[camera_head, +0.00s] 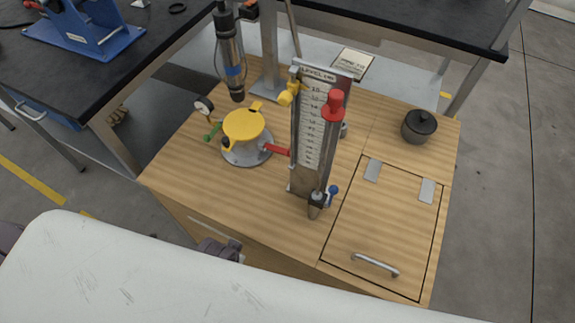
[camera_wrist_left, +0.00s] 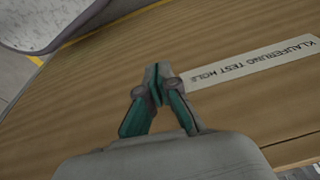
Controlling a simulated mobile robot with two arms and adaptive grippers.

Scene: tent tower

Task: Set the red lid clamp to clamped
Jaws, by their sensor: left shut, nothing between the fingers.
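A pot with a yellow lid (camera_head: 243,126) stands on the wooden cabinet top in the head view. A red lever (camera_head: 276,150), which looks like the red lid clamp, sticks out to the right from the pot's side toward the gauge board. I cannot tell its setting. A green lever (camera_head: 213,132) sticks out on the pot's left. My left gripper (camera_head: 226,243) shows partly above the white edge, low at the cabinet front and well below the pot. In the left wrist view the gripper (camera_wrist_left: 158,74) is shut and empty before a wooden panel. My right gripper is not in view.
A tall gauge board (camera_head: 314,130) with red and yellow knobs stands right of the pot. A hanging cylinder (camera_head: 231,66) is behind it. A labelled strip (camera_wrist_left: 250,63) lies on the panel.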

